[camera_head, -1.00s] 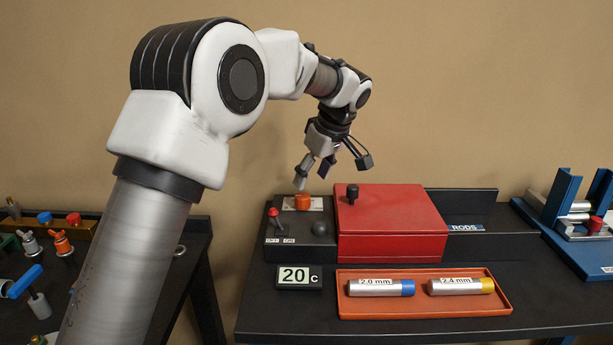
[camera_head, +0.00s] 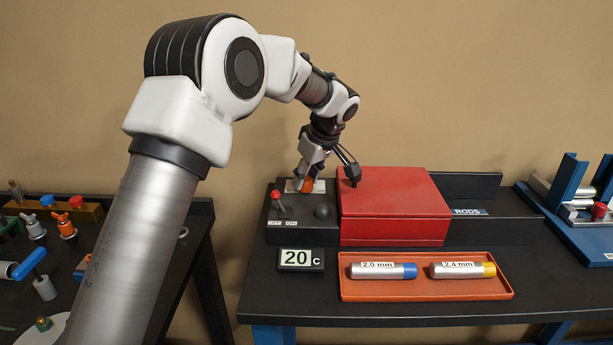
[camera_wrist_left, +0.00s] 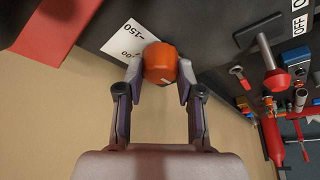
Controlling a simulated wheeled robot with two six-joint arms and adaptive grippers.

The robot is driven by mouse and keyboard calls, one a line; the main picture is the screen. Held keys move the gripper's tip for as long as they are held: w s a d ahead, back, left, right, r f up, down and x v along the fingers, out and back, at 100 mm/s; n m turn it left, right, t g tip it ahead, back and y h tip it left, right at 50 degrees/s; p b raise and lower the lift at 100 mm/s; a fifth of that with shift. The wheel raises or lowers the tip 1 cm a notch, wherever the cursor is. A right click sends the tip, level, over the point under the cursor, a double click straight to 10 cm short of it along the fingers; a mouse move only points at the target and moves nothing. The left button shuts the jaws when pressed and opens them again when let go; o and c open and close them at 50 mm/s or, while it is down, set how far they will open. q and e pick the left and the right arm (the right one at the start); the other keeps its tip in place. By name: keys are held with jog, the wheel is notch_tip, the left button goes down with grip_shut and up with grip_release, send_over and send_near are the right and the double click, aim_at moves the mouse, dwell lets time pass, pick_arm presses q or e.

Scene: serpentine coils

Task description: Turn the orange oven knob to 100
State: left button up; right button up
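The orange oven knob (camera_head: 308,184) sits on a white dial plate at the back of the dark control box, left of the red oven lid. In the left wrist view the knob (camera_wrist_left: 160,64) is between my left gripper's fingertips (camera_wrist_left: 162,68), which appear to touch it on both sides. My left gripper (camera_head: 309,178) comes down onto it from above in the head view. The dial plate (camera_wrist_left: 131,40) shows "150" and part of another number; the rest is hidden. The display (camera_head: 301,258) reads 20 C. My right gripper is out of view.
A black handle (camera_head: 352,174) is on the red lid (camera_head: 395,205). An orange tray (camera_head: 425,291) with two labelled rods lies in front. A second bench stands at the left.

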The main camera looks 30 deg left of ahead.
pick_arm(q)
jog(key=shift+f, duration=0.1)
jog(key=shift+c, duration=0.7)
